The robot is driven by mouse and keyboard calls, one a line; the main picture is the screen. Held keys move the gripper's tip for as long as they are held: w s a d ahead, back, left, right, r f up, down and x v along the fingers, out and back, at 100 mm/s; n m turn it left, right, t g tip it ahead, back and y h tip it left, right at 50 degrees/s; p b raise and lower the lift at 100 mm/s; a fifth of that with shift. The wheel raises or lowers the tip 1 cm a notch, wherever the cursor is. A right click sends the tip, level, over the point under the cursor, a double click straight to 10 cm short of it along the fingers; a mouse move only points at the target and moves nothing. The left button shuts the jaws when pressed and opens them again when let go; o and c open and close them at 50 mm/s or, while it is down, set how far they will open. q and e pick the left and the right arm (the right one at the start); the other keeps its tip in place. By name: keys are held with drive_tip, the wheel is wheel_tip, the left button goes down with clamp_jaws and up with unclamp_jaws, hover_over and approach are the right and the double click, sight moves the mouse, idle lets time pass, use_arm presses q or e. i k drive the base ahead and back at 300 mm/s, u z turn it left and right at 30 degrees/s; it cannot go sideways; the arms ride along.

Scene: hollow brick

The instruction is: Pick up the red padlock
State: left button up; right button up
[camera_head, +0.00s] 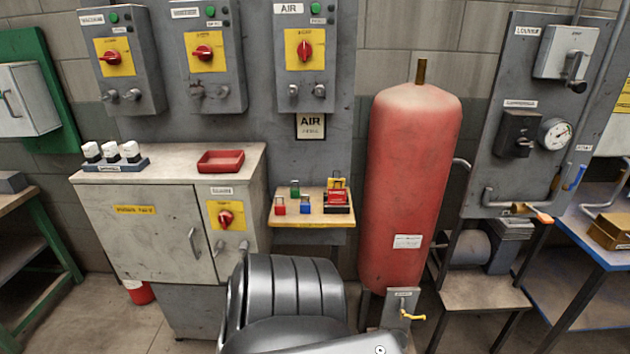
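The red padlock (280,206) stands at the left front of a small wooden-topped shelf (312,221) below the AIR sign. A blue padlock (305,206) is just to its right, and a green padlock (295,188) is behind them. A red and yellow item in a dark holder (337,209) is on the right of the same shelf. Neither of my grippers shows in the head view.
A grey cabinet (150,228) left of the shelf bears a red tray (221,161) and a rack of white-capped items (112,154). A large red tank (412,190) stands close on the shelf's right. Switch boxes (305,75) hang above.

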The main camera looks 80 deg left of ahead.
sight(281, 210)
drive_tip(key=u, duration=0.3)
drive_tip(key=i, duration=0.9)
drive_tip(key=u, duration=1.4)
drive_tip(key=i, duration=0.75)
drive_tip(key=u, duration=0.85)
